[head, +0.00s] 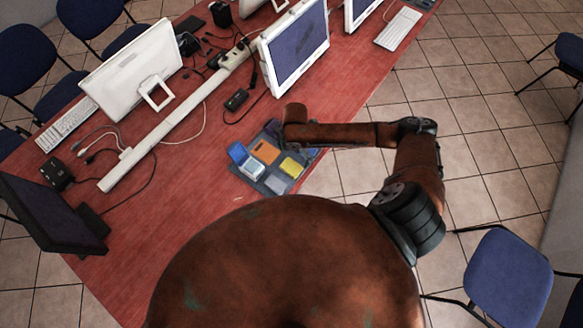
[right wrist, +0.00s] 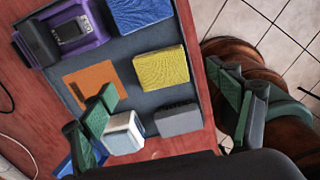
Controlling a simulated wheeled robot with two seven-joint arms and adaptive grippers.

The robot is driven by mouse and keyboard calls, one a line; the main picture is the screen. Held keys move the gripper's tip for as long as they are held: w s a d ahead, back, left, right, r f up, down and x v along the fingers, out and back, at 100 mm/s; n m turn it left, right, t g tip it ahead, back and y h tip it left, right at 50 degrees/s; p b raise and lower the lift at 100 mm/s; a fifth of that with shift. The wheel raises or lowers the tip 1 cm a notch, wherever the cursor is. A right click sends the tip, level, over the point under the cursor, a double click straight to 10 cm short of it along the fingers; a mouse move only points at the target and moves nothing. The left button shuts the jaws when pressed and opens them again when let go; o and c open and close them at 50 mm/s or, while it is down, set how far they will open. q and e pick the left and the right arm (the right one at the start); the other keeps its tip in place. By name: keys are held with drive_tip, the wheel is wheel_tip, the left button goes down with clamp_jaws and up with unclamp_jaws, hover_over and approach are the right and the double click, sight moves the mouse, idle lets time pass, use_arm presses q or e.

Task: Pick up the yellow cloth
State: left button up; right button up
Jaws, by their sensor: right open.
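The yellow cloth (head: 291,167) lies folded as a small textured block on a dark grey tray (head: 277,186) on the red table. In the right wrist view the yellow cloth (right wrist: 160,68) sits in the upper middle, between an orange flat piece (right wrist: 93,84) and the tray's right edge. My right gripper (right wrist: 170,90) is open, with green-padded fingers spread wide on either side of the view. Nothing is between them in its grasp; the cloth lies beyond them. In the head view my right arm reaches over the tray and its fingers are hard to make out. My left gripper is not in view.
The tray also holds a blue cloth (right wrist: 142,14), a grey block (right wrist: 178,119), a white-and-blue box (right wrist: 124,132) and a purple device (right wrist: 78,32). A monitor (head: 296,46) stands behind the tray. Cables and a long white power strip (head: 170,120) lie to the left.

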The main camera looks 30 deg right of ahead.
sight(294, 164)
wheel_tip(294, 164, down, 8)
drive_tip(key=shift+a+r, duration=0.1)
drive_tip(key=shift+r, duration=0.15)
drive_tip(key=shift+c, duration=0.5)
drive_tip(key=c, duration=1.1)
drive_tip(key=shift+o, duration=0.2)
drive_tip(key=shift+r, duration=0.15)
drive_tip(key=shift+r, duration=0.55)
drive_tip(key=a+r, duration=0.1)
drive_tip(key=r, duration=0.1)
drive_tip(key=a+r, duration=0.2)
drive_tip(key=w+a+r, duration=0.1)
drive_tip(key=r, duration=0.2)
drive_tip(key=shift+w+a, duration=0.1)
drive_tip(key=shift+a, duration=0.15)
drive_tip(key=w+a+r, duration=0.1)
drive_tip(key=a+r, duration=0.1)
drive_tip(key=a, duration=0.2)
drive_tip(key=a+r+b, duration=0.1)
drive_tip(key=a+r, duration=0.1)
drive_tip(key=a, duration=0.3)
drive_tip(key=shift+w+r, duration=0.35)
drive_tip(key=shift+a, duration=0.1)
